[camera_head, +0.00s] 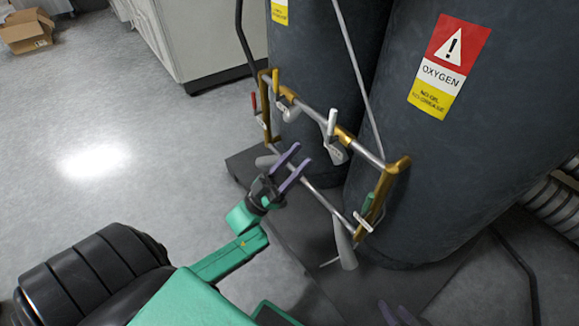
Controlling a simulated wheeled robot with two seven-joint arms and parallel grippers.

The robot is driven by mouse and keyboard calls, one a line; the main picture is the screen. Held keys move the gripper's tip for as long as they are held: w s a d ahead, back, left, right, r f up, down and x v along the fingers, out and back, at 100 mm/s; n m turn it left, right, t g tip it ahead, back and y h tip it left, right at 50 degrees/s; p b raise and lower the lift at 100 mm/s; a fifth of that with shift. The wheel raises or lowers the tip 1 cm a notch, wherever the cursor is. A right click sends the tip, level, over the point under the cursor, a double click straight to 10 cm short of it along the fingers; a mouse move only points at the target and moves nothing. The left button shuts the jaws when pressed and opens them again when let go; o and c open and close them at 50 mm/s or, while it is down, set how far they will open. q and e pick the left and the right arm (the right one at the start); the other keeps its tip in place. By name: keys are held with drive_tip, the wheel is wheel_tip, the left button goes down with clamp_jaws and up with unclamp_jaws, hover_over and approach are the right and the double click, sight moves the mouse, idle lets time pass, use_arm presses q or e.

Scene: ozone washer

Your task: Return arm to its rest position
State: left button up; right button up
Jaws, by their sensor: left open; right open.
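My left gripper (303,153) has purple fingers on a dark wrist and a green arm that comes up from the lower left. Its fingers are apart with nothing between them. In the picture it overlaps the lower left of the piping frame (372,157); I cannot tell whether they touch. Only the purple fingertips of my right gripper (395,312) show at the bottom edge, right of the middle. They are apart, and nothing shows between them. The rest of that arm is out of view.
The brass and steel piping frame carries white (331,124), red and green handles. Two dark tanks (425,150) stand behind it, the right one labelled OXYGEN, on a dark base (245,160). A cardboard box (27,32) and a grey cabinet (200,40) stand behind. Floor at left is clear.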

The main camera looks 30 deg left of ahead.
use_arm(q)
drive_tip(key=v, duration=0.3)
drive_tip(key=shift+f, duration=0.1)
use_arm(e)
drive_tip(key=shift+w+a+f, duration=0.1)
drive_tip(key=shift+a+f, duration=0.05)
drive_tip(key=shift+a, duration=0.2)
drive_tip(key=shift+f, duration=0.1)
